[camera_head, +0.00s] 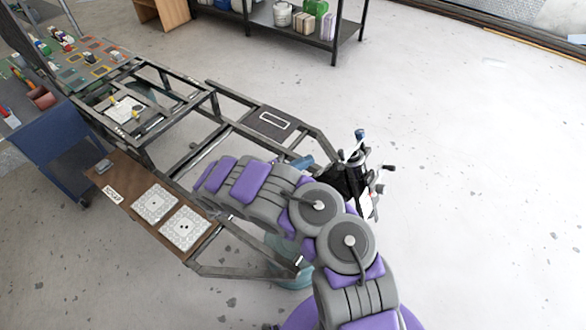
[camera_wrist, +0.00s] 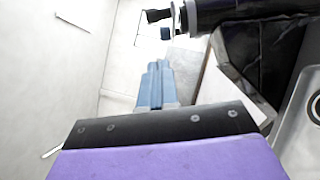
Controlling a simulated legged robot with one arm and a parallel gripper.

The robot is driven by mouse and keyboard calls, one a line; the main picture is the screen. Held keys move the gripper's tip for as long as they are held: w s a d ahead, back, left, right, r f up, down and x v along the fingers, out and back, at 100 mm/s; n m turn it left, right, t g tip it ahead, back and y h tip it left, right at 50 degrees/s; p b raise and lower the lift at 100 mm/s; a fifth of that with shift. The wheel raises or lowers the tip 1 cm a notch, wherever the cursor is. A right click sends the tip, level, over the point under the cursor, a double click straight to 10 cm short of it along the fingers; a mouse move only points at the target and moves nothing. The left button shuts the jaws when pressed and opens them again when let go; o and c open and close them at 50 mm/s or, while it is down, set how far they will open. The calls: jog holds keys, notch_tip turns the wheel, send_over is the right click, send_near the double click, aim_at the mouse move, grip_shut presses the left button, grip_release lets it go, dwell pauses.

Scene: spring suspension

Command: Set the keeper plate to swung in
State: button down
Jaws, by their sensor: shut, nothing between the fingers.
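My gripper (camera_wrist: 158,72) shows in the wrist view as two blue fingers pressed together, with nothing between them. They point up the picture, away from a dark bracket and my purple wrist. A black cylindrical part (camera_wrist: 250,10) with a dark knob at its left end lies ahead and to the right, apart from the fingertips in the picture. In the head view a dark mechanical assembly (camera_head: 358,178) with levers stands at the right end of the metal frame. I cannot tell which piece is the keeper plate or how it is set. My arm hides part of the assembly's left side.
The dark metal frame (camera_head: 210,107) runs left from the assembly. A brown board (camera_head: 126,192) with two patterned plates lies at its near side. A blue cart (camera_head: 48,140) stands left. A dark shelf (camera_head: 262,17) stands at the back. The floor on the right is clear.

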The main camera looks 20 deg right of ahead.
jog(key=s+d+r+b, duration=0.1)
jog(key=s+d+r, duration=0.1)
jog(key=d, duration=0.4)
jog(key=shift+r, duration=0.1)
jog(key=shift+d, duration=0.1)
dwell(0.4)
jog(key=shift+s+d+r+n+t+y, duration=0.2)
jog(key=shift+s+n+t, duration=0.1)
jog(key=shift+s, duration=0.1)
jog(key=shift+s+d+r+n+t+y, duration=0.1)
jog(key=shift+s+d+r+n+t, duration=0.1)
jog(key=shift+s+n+t, duration=0.15)
